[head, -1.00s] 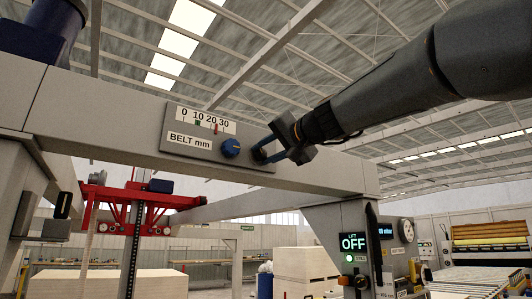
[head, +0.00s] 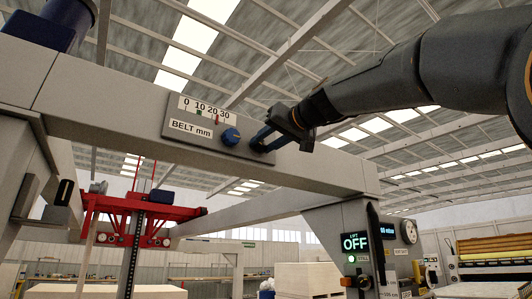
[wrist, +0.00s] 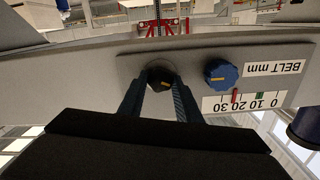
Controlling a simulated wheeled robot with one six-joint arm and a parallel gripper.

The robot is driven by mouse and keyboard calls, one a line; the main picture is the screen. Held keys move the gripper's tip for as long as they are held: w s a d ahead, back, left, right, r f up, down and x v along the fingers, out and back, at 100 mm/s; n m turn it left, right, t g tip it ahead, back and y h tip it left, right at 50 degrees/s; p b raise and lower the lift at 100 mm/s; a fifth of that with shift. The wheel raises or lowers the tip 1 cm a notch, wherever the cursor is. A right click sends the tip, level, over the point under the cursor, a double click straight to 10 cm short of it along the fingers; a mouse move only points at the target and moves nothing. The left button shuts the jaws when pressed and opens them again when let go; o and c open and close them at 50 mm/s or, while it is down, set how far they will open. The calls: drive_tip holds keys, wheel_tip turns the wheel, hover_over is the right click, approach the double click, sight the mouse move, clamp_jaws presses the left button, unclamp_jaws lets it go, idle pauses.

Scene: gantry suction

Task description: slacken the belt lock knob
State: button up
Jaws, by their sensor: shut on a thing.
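A black knob with a yellow mark (wrist: 160,77), apparently the belt lock knob, sits on the grey BELT mm panel (head: 178,137). My gripper (wrist: 160,88) is shut on it, with one blue finger on each side. In the head view my gripper (head: 262,142) reaches the panel from the right, and its fingers mostly hide the black knob. A blue knob (head: 231,137) sits just left of it; it also shows in the wrist view (wrist: 221,75), clear of the fingers. Above is the BELT mm scale (head: 207,108), with a green mark near 10 and a red pointer near 20.
The panel is on a grey gantry beam (head: 110,108). A red carriage (head: 140,208) hangs below at the left. On the right post are a green OFF display (head: 355,242), a pressure display (head: 387,231) and a round gauge (head: 409,231). The space before the beam is open.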

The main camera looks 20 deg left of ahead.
drive_tip(key=shift+n+b, duration=0.4)
drive_tip(key=shift+n, duration=0.2)
drive_tip(key=shift+r, duration=0.1)
drive_tip(key=o, duration=1.1)
drive_tip(key=shift+c, duration=0.2)
drive_tip(key=b+v, duration=0.3)
drive_tip(key=v, duration=0.5)
drive_tip(key=shift+a, duration=0.1)
